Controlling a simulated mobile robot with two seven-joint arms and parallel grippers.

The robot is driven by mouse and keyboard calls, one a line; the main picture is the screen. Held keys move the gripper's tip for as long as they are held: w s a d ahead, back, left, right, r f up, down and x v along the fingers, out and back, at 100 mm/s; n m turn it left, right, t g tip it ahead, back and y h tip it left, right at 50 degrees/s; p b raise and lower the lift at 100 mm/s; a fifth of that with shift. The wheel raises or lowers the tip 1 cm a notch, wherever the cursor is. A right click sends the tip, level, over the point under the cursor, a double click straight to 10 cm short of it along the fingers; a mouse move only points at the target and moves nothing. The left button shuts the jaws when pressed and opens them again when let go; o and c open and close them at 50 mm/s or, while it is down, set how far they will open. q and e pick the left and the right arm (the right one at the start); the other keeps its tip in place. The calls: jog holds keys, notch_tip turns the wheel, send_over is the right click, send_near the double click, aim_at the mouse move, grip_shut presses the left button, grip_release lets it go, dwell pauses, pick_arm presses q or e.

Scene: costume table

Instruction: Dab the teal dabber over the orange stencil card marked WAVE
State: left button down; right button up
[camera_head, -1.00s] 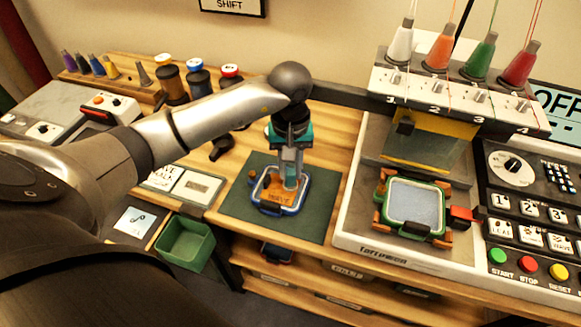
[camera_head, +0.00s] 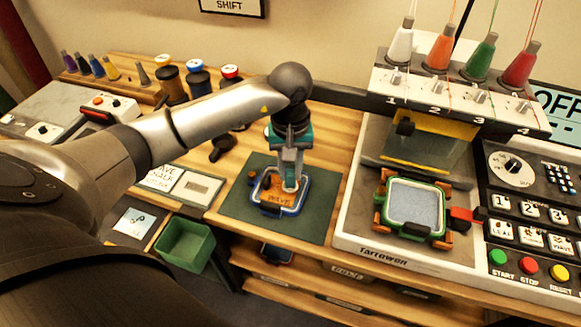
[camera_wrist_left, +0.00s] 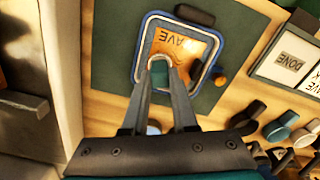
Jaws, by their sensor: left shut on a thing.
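The orange stencil card marked WAVE (camera_head: 279,197) lies inside a blue-rimmed hoop on the dark green mat. It also shows in the left wrist view (camera_wrist_left: 188,46), upside down. My left gripper (camera_head: 290,178) points down over the card, its fingers shut on the teal dabber (camera_wrist_left: 158,76). The dabber is mostly hidden by the fingers; its pale lower end is over the right part of the card in the head view. I cannot tell whether it touches the card. My right gripper is not in view.
The green mat (camera_head: 236,205) has bare room around the hoop. The embroidery machine (camera_head: 352,232) with a green-framed hoop (camera_head: 415,204) stands to the right. A green bin (camera_head: 186,245) is at the front left. Thread spools (camera_head: 198,78) stand behind the arm.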

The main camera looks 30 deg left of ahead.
pick_arm(q)
jog(key=shift+r+p, duration=2.05)
jog(key=shift+r, duration=1.4)
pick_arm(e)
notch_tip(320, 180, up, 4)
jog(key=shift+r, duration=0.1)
pick_arm(q)
jog(key=shift+f, duration=0.1)
jog(key=f+b, duration=0.1)
jog(key=b, duration=0.1)
jog(key=a+f+b, duration=0.1)
jog(key=f+b, duration=0.2)
jog(key=f, duration=0.1)
jog(key=shift+w+a+f+b, duration=0.15)
jog(key=shift+w+b, duration=0.1)
jog(key=shift+b, duration=0.15)
jog(key=shift+f, duration=0.15)
jog(key=shift+a, duration=0.1)
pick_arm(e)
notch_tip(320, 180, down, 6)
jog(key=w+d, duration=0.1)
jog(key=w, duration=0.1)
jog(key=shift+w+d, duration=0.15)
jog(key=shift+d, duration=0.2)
